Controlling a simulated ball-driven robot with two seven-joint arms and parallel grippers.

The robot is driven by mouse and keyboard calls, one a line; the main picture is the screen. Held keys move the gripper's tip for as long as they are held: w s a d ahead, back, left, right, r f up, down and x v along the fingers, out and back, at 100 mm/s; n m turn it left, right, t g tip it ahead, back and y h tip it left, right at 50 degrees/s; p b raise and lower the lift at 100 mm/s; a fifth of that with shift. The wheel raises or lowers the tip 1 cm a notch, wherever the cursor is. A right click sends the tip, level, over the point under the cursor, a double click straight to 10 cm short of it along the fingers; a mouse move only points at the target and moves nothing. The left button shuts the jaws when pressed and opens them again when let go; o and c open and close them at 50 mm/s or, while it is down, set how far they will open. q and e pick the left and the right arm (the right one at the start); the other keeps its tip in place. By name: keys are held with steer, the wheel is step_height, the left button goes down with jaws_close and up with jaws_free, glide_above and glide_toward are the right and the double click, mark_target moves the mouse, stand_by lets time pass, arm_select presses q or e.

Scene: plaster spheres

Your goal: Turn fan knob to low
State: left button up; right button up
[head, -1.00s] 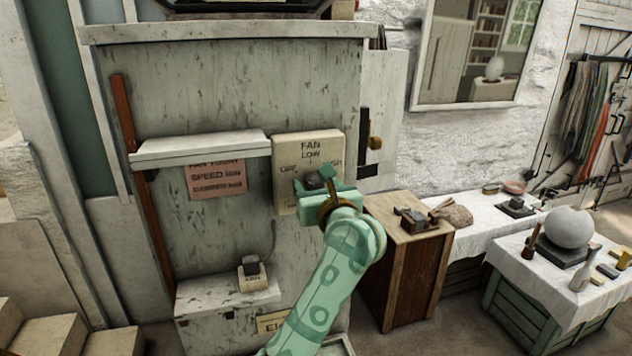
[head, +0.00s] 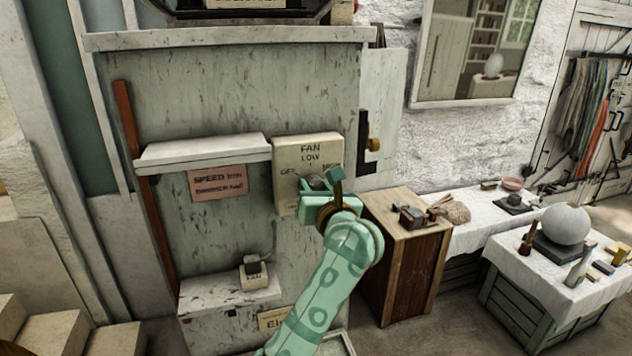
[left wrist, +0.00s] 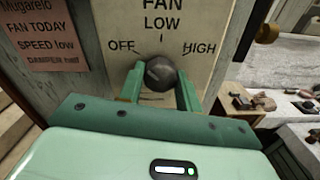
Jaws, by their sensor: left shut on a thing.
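The fan panel (head: 292,152) is a cream plate on the grey cabinet, marked FAN, LOW, OFF and HIGH. In the left wrist view the panel (left wrist: 200,20) shows OFF at left, LOW at top centre and HIGH at right. The dark round knob (left wrist: 161,72) sits below LOW. My left gripper (left wrist: 160,84) is shut on the knob, with one green finger on each side. In the head view the left gripper (head: 320,186) covers part of the knob (head: 316,183). A pale mark shows on the knob's face, but I cannot tell its exact direction. My right gripper is not in view.
A pink note (head: 217,181) reading SPEED low hangs left of the panel, under a white shelf (head: 200,151). A small switch box (head: 254,274) stands lower down. A wooden cabinet (head: 395,265) and a cloth-covered table (head: 540,285) stand at right.

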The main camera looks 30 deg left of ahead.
arm_select(q)
steer(key=m+p, duration=0.3)
steer(key=p, duration=0.1)
steer(key=m+p, duration=0.4)
steer(key=p, duration=0.1)
steer(key=shift+r+m, duration=0.2)
steer(key=shift+m, duration=0.1)
steer(key=shift+a+f+m+p, duration=0.1)
steer(key=shift+f+m+p, duration=0.05)
steer(key=shift+m+p, duration=0.95)
steer(key=o, duration=0.9)
steer(key=shift+o, duration=0.5)
